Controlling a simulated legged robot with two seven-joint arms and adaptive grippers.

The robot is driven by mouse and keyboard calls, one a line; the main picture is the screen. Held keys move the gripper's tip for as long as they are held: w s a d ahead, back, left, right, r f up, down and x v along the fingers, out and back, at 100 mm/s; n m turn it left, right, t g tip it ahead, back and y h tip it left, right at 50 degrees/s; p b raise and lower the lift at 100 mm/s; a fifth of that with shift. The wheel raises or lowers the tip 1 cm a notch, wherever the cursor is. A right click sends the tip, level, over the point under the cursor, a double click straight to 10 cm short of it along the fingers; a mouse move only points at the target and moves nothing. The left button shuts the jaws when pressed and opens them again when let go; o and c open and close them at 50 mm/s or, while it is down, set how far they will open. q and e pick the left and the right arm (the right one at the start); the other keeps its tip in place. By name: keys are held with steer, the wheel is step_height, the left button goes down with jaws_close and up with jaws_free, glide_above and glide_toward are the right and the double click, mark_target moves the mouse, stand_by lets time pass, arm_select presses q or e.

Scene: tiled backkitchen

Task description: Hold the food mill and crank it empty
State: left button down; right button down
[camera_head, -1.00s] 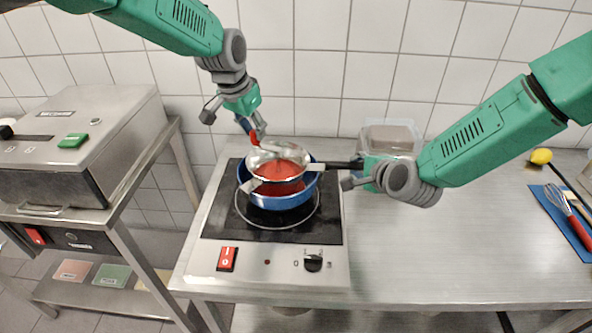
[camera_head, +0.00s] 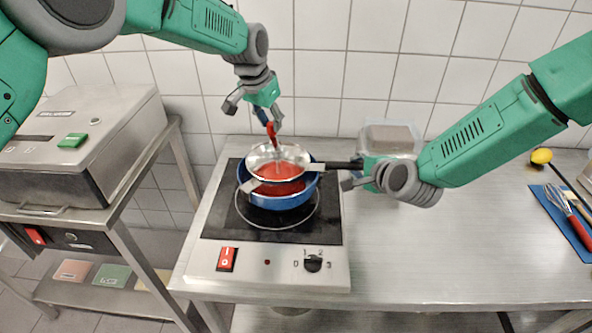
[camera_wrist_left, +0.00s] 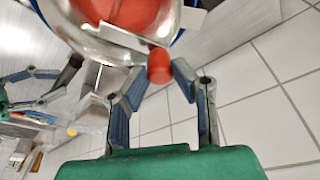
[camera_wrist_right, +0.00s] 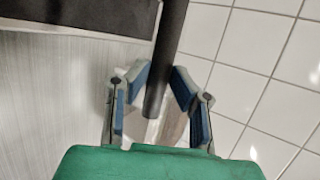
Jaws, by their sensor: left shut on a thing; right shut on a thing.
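The steel food mill (camera_head: 258,158) rests over the blue pot (camera_head: 282,203), with red food inside its bowl. My left gripper (camera_head: 267,113) is above the mill, shut on the red crank knob (camera_head: 271,131); the knob also shows between its fingers in the left wrist view (camera_wrist_left: 159,65). My right gripper (camera_head: 355,175) is to the right of the mill, shut on its black handle (camera_head: 342,164); the handle runs between the fingers in the right wrist view (camera_wrist_right: 166,60). How much red food lies in the pot below is mostly hidden.
The pot stands on a hotplate (camera_head: 225,228) with a red switch and a dial. A clear container (camera_head: 404,136) stands behind my right gripper. A steel appliance (camera_head: 90,150) is at left. A whisk (camera_head: 557,198) lies on a blue mat far right. The right counter is mostly clear.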

arm_select(q)
steer(key=shift+d, duration=0.15)
steer(key=d, duration=0.2)
steer(key=shift+d+f, duration=0.1)
steer(key=shift+d, duration=0.3)
steer(key=shift+s+d, duration=0.1)
steer(key=shift+d, duration=0.05)
steer(key=shift+s+d, duration=0.35)
steer(key=shift+d, duration=0.25)
steer(key=shift+s+d, duration=0.35)
steer(key=shift+d, duration=0.25)
steer(key=shift+s, duration=0.1)
